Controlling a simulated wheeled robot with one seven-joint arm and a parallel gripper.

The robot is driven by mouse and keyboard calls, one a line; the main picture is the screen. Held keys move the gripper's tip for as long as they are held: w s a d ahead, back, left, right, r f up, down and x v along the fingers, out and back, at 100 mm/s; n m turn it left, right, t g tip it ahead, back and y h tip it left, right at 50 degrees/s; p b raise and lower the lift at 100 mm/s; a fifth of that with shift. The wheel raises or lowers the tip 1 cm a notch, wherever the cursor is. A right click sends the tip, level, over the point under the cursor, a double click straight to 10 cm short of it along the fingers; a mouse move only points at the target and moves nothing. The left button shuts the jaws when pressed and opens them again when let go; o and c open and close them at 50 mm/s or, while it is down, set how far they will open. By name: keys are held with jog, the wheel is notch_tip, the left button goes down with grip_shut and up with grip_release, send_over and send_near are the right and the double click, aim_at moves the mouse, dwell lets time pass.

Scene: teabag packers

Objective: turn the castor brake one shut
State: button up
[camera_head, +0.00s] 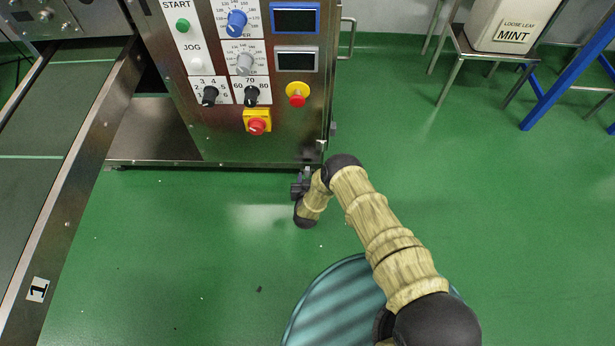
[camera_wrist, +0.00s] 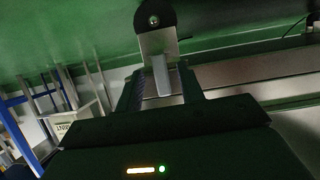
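The castor (camera_wrist: 154,18) shows at the top of the wrist view as a dark wheel with a pale hub in a metal bracket (camera_wrist: 154,43). A short grey tab (camera_wrist: 160,78), apparently the brake lever, sticks out from the bracket towards my gripper. My gripper (camera_wrist: 162,82) has its two dark fingers apart, one on each side of the tab; whether either touches it I cannot tell. In the head view my gripper (camera_head: 299,188) is low at the cabinet's bottom right corner, and my forearm and wrist partly hide the castor there.
The steel control cabinet (camera_head: 280,135) with knobs and buttons stands just beyond my gripper. A conveyor (camera_head: 75,150) marked 1 runs along the left. A steel stand (camera_head: 470,55) with a MINT bin (camera_head: 505,22) is at the back right. The green floor on the right is clear.

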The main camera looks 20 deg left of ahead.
jog(key=p+v, duration=0.5)
jog(key=v, duration=0.6)
jog(key=shift+s, duration=0.2)
jog(key=shift+w, duration=0.1)
